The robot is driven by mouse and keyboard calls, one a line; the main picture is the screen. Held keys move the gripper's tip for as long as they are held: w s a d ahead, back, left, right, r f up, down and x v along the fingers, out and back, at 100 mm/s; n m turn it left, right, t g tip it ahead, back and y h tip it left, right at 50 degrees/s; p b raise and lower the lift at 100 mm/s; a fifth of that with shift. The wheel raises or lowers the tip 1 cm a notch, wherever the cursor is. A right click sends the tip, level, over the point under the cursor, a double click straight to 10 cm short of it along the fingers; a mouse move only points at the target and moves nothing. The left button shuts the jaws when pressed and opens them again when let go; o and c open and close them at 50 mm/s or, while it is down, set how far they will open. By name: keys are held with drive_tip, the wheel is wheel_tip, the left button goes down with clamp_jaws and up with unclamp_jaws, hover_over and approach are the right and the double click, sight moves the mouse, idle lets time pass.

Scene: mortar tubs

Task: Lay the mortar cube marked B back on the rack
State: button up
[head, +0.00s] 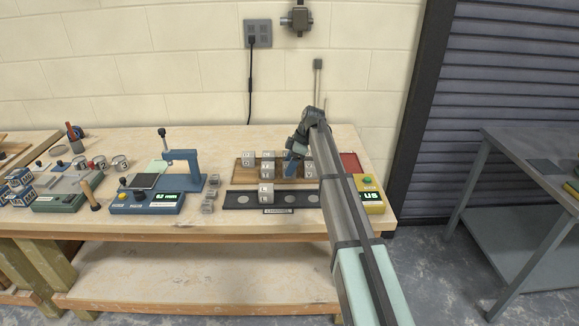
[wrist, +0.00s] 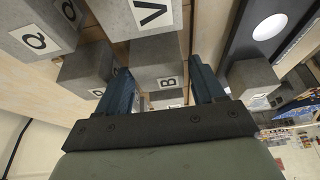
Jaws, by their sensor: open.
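The cube marked B (wrist: 156,56) is a grey block with a white label in the wrist view. It stands among other grey cubes at the wooden rack (head: 243,179). My gripper (wrist: 163,92) is open, with one blue finger on each side of cube B in the picture. Gaps show between the cube and the fingers, and I cannot tell how deep it sits between them. In the head view my gripper (head: 291,164) is at the rack, hiding part of its cubes. I cannot read B there.
A yellow display device (head: 371,195) is at right, a blue press (head: 184,172) at left.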

drive_tip(key=v, duration=1.1)
